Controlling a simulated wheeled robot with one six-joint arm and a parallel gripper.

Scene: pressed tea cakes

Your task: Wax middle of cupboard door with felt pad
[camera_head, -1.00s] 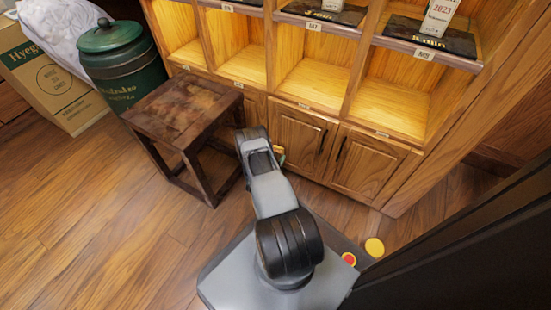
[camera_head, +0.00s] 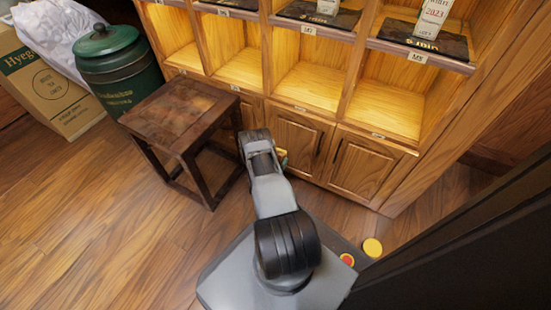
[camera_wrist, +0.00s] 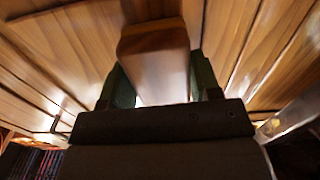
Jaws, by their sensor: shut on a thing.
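The wooden cupboard has panelled lower doors in the head view. One door (camera_head: 298,142) is just right of my gripper (camera_head: 282,159), and another door (camera_head: 358,167) is further right. My gripper is low and close to the door fronts, partly hidden by my arm. In the wrist view, my gripper (camera_wrist: 158,80) is shut on a brown wooden block (camera_wrist: 153,45) between two green fingers. The block looks like the back of the felt pad; no felt face shows. Wood surface lies close behind it. I cannot tell whether the pad touches the door.
A dark wooden stool (camera_head: 180,115) stands left of my arm, close to the cupboard. A green canister (camera_head: 118,68) and a cardboard box (camera_head: 48,85) stand at the far left. Lit shelf compartments (camera_head: 310,90) sit above the doors. The floor (camera_head: 75,220) at the left front is clear.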

